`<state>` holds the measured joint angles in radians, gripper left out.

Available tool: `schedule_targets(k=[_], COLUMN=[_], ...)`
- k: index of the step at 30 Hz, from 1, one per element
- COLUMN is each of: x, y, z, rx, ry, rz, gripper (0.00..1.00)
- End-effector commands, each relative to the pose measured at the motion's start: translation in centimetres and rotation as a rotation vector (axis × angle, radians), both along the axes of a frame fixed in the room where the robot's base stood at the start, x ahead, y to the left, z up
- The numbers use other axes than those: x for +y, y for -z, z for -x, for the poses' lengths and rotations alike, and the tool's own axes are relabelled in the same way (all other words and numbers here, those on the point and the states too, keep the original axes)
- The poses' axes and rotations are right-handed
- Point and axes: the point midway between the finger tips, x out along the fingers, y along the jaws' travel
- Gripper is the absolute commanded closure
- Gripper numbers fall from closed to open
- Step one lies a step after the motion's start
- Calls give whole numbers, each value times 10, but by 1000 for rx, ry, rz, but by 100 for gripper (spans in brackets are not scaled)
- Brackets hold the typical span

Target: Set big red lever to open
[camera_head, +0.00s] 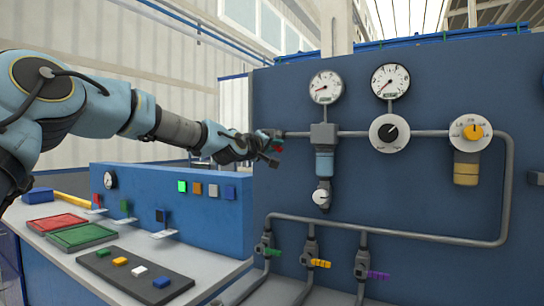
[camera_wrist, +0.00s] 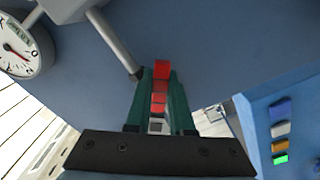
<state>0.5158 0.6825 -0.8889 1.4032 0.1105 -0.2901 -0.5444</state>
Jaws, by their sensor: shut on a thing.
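The big red lever (camera_wrist: 161,70) shows as red segments between the two green fingers of my gripper (camera_wrist: 161,82) in the wrist view. My gripper is shut on it, and the fingers cover its sides. In the head view only a small red bit of the lever (camera_head: 279,149) shows at my gripper (camera_head: 272,150). My gripper there is at the left end of the upper grey pipe (camera_head: 297,134), close to the blue panel (camera_head: 440,90). The lever's mount and exact angle are hidden by the gripper.
Gauges (camera_head: 326,87) and dials (camera_head: 390,133) sit right of my gripper on the panel. Below are small green (camera_head: 267,252), yellow (camera_head: 320,263) and purple (camera_head: 378,275) levers. A blue console (camera_head: 150,220) with coloured buttons stands lower left, with trays (camera_head: 82,236) on the bench.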

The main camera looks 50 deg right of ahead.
Motion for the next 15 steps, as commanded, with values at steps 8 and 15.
schedule_targets(k=[8,15], x=[-2,-3], y=[-11,-22], z=[7,9], rx=[249,431], ry=[1,0], rz=[66,113], gripper=[100,100])
